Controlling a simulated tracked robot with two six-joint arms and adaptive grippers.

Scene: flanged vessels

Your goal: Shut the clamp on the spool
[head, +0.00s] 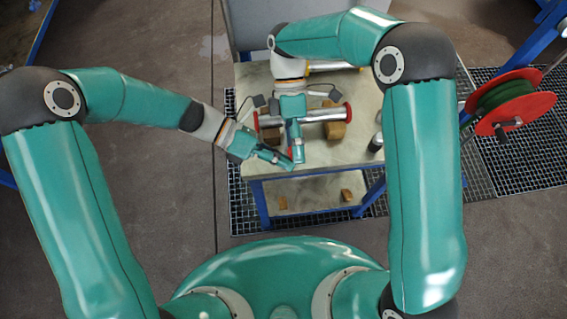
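The spool (325,115) is a silver pipe with a red flange at each end, lying across wooden blocks on the table. My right gripper (297,154) reaches down over the middle of the spool and hides part of it. My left gripper (280,161) comes in from the left, in front of the spool's left end, with its tips close to those of my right gripper. The fingers of both are too small to tell open from shut. I cannot make out the clamp; it may be hidden behind the grippers.
The pale table (350,155) has blue legs and a lower shelf with small wooden pieces. A dark cylinder (376,142) stands at its right edge. A silver pipe with yellow parts (335,65) lies behind. A red reel with green hose (505,100) is at the right.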

